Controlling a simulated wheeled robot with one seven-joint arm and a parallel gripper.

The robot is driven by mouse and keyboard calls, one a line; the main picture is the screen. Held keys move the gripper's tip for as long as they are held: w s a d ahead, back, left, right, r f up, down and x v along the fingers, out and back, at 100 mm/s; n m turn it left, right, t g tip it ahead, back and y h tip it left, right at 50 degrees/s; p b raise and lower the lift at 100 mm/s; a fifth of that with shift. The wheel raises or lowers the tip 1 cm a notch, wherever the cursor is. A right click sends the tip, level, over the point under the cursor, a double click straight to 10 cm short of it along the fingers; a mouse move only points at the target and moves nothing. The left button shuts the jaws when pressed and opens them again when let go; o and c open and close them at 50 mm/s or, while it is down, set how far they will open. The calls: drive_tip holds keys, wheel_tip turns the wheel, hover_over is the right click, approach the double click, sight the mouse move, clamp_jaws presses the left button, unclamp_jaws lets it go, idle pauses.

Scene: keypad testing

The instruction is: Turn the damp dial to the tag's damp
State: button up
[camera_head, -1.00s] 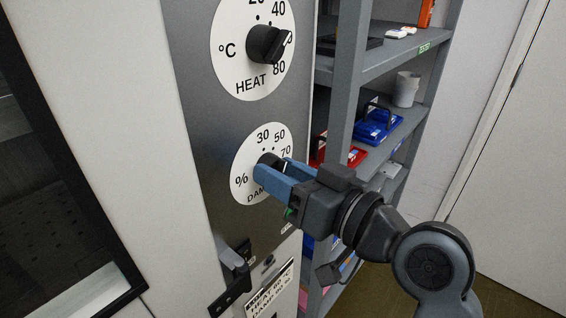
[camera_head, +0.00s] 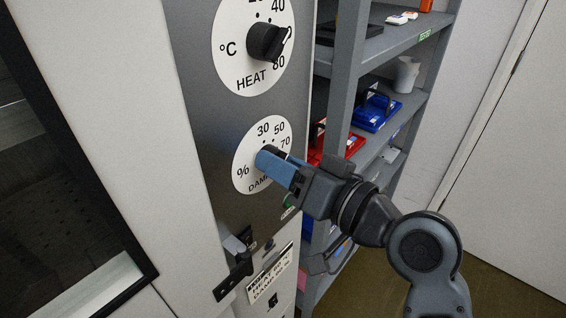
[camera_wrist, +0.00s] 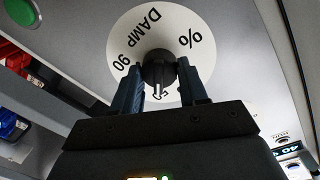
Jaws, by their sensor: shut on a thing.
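The damp dial (camera_head: 240,178) is a round white face with a black knob, low on the grey panel. Its numbers 30, 50 and 70 show in the head view; in the wrist view its face (camera_wrist: 202,62) appears upside down with 90, DAMP and %. My gripper (camera_head: 265,158) is shut on the damp knob (camera_wrist: 158,68), one blue finger on each side. The fingers mostly hide the knob in the head view, and I cannot tell which number it points to. The tag (camera_head: 270,275) is a white plate below, with HEAT and DAMP lines too blurred to read surely.
The heat dial (camera_head: 240,68) is above, its black knob pointing right and slightly up. A green button (camera_wrist: 22,12) and a latch (camera_head: 236,268) are close by. Grey shelves (camera_head: 388,42) with red and blue boxes stand right of the panel.

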drive_tip(key=o, duration=1.1)
drive_tip(key=shift+c, duration=0.2)
drive_tip(key=b+v, duration=0.1)
drive_tip(key=v, duration=0.6)
drive_tip(key=shift+s+d+b, duration=0.2)
drive_tip(key=shift+d+b, duration=0.1)
drive_tip(key=shift+b, duration=0.05)
drive_tip(key=shift+f, duration=0.1)
